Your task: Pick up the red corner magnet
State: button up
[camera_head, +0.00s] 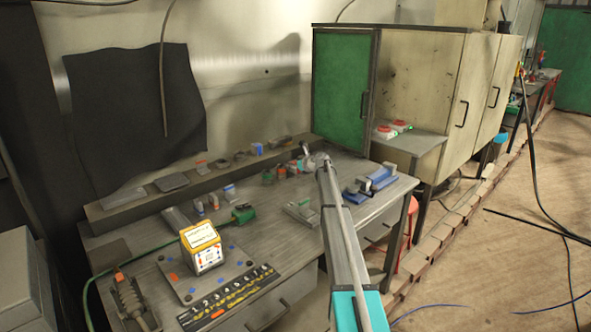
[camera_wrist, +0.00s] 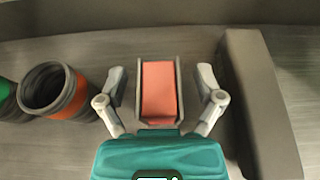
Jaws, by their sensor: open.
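The red corner magnet (camera_wrist: 159,90) is an orange-red block between grey side plates, seen from above in the wrist view. My gripper (camera_wrist: 160,76) is open, with one finger on each side of the magnet and a visible gap on both sides. In the head view my gripper (camera_head: 308,160) is over the back right of the workbench (camera_head: 270,240), near the raised back ledge. I cannot clearly make out the magnet there, as my arm and gripper crowd that spot. The height of the fingers above the bench is hard to tell.
In the wrist view a dark ring-shaped part with an orange band (camera_wrist: 58,92) lies close left of my gripper, and a long grey block (camera_wrist: 262,105) stands close right. In the head view a blue vise-like tool (camera_head: 372,181) lies right of my arm.

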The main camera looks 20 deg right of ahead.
grip_shut()
dwell(0.3)
jog(key=shift+r, duration=0.15)
notch_tip(320, 180, up, 2)
jog(key=shift+p, duration=1.2)
jog(key=s+d+r+p, duration=0.2)
jog(key=s+r+p, duration=0.3)
jog(key=s, duration=0.1)
jog(key=s+d+r+p, duration=0.2)
jog(key=s+r+p, duration=0.3)
jog(key=s, duration=0.2)
jog(key=shift+d+r+p, duration=0.25)
jog(key=shift+r+p, duration=0.1)
jog(key=shift+s, duration=0.1)
